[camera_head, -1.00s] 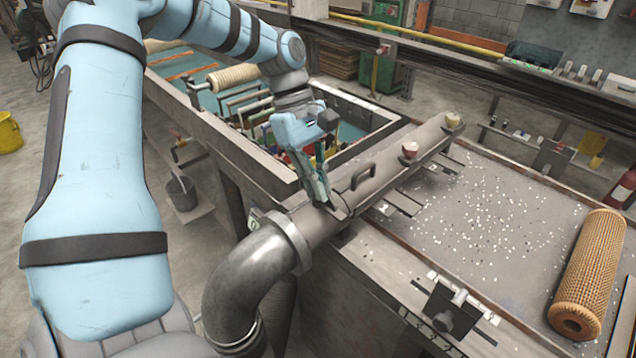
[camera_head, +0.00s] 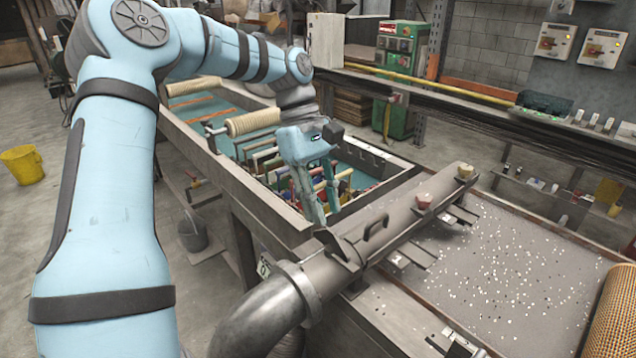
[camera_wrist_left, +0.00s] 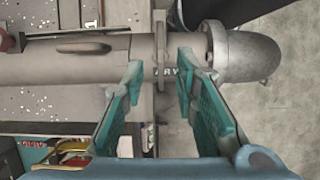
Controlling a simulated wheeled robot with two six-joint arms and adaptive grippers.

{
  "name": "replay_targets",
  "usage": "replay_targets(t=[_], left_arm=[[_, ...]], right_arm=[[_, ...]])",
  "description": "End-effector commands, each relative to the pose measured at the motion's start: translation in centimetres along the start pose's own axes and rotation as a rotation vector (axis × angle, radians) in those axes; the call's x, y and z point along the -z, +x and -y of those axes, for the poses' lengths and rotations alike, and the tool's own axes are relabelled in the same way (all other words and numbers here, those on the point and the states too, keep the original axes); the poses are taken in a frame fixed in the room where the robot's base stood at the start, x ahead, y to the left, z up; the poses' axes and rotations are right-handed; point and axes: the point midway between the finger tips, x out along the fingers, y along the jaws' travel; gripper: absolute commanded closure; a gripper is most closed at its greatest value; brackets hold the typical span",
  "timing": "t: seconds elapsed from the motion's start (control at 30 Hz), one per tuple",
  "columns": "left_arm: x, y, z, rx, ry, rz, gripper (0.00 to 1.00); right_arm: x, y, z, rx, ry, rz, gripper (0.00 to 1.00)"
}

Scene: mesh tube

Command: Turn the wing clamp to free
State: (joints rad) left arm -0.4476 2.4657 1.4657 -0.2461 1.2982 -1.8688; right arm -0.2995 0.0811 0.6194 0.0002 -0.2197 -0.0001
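The wing clamp (camera_head: 340,246) is a dark grey plate with pointed wings on the large grey pipe (camera_head: 405,215), between the pipe's handle and its flanged elbow. I cannot tell whether a fingertip touches the clamp. My right gripper is not in view.
A tank (camera_head: 235,195) with coloured hanging frames lies behind the pipe. A speckled bench (camera_head: 500,280) and a woven mesh tube (camera_head: 615,315) are at the right. The curved pipe elbow (camera_head: 265,315) is in front. Two capped stubs and a handle (camera_head: 376,228) rise from the pipe.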

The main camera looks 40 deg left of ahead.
Motion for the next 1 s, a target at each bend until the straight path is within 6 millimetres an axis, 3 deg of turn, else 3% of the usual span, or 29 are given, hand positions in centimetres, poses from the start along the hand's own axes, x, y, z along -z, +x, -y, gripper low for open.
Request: replay_targets(t=[0.1,0.3,0.9,0.97,1.0], left_arm=[[0.0,-3.2,-0.1,-0.004,0.000,-0.001,0.73],[0.0,-5.9,0.0,0.001,0.000,0.000,0.73],[0.0,-6.0,-0.1,-0.002,-0.040,-0.001,0.73],[0.4,-6.0,-1.2,-0.053,-0.138,-0.013,0.73],[0.9,-6.3,-2.9,-0.134,-0.249,-0.022,0.73]], right_arm=[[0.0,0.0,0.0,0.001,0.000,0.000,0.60],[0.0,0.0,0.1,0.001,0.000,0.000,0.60],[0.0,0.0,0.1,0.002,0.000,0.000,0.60],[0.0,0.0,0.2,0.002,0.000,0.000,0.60],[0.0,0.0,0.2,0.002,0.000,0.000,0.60]])
